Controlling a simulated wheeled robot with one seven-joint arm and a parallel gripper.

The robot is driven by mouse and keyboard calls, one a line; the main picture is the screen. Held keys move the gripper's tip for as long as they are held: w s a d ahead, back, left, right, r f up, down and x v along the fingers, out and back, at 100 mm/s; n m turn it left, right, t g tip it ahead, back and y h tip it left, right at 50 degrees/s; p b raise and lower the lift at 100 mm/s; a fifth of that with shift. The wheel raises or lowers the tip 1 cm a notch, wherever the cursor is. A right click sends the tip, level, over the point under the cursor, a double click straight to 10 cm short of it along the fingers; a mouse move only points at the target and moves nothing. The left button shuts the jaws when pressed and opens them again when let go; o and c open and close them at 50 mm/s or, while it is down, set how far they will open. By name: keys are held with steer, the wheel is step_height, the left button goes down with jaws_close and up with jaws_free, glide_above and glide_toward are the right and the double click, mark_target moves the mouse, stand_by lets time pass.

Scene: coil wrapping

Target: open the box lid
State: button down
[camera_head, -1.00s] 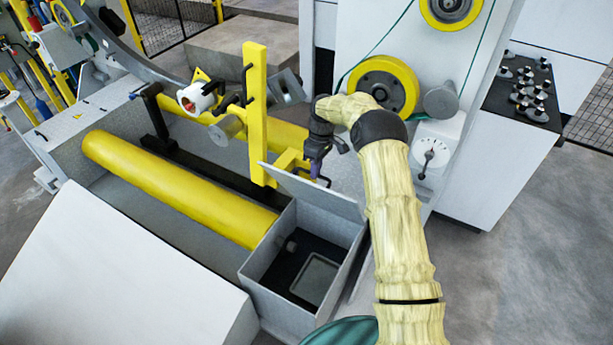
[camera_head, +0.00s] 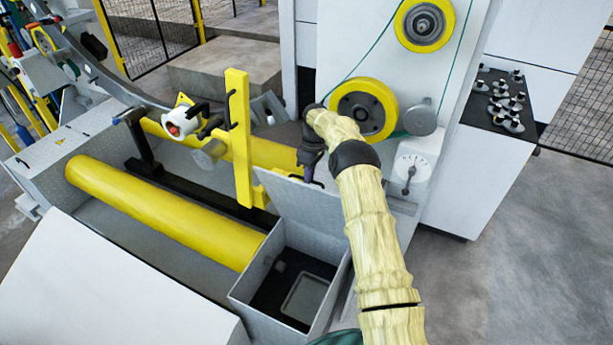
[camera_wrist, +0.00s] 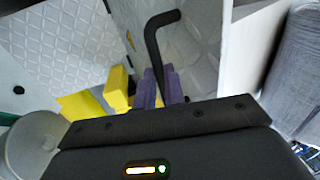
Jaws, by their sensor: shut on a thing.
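The grey box (camera_head: 240,290) stands at the lower middle of the head view with its top uncovered and its dark inside showing. Its lid (camera_head: 305,210) is hinged at the back and stands raised, close to upright. My gripper (camera_head: 309,178) is at the lid's upper edge, behind the panel as seen from the head camera. In the wrist view, a bent black handle (camera_wrist: 155,45) runs down to the purple fingers (camera_wrist: 162,88) of my gripper, which are shut on it. The exact grip point is partly hidden by my gripper's body.
A yellow post (camera_head: 239,140) stands just left of the lid. A long yellow roller (camera_head: 160,210) lies left of the box. The machine cabinet (camera_head: 330,30) with yellow wheels rises behind my arm. A white sloped panel (camera_head: 90,295) is at the lower left.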

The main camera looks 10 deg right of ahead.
steer(key=shift+s+d+f, duration=0.2)
steer(key=shift+d+f, duration=0.2)
steer(key=shift+f, duration=0.25)
steer(key=c, duration=1.7)
jaws_free()
steer(key=shift+c, duration=0.2)
steer(key=shift+o, duration=1.2)
steer(key=shift+w+d+f, duration=0.1)
steer(key=shift+w, duration=0.15)
steer(key=shift+a+r, duration=0.3)
steer(key=shift+a, duration=0.05)
step_height(320, 180, up, 12)
steer(key=w+d+p, duration=0.1)
steer(key=p, duration=0.6)
steer(key=shift+w+d+p, duration=0.2)
steer(key=shift+w+p, duration=0.2)
steer(key=shift+f, duration=0.2)
steer(key=shift+r, duration=0.1)
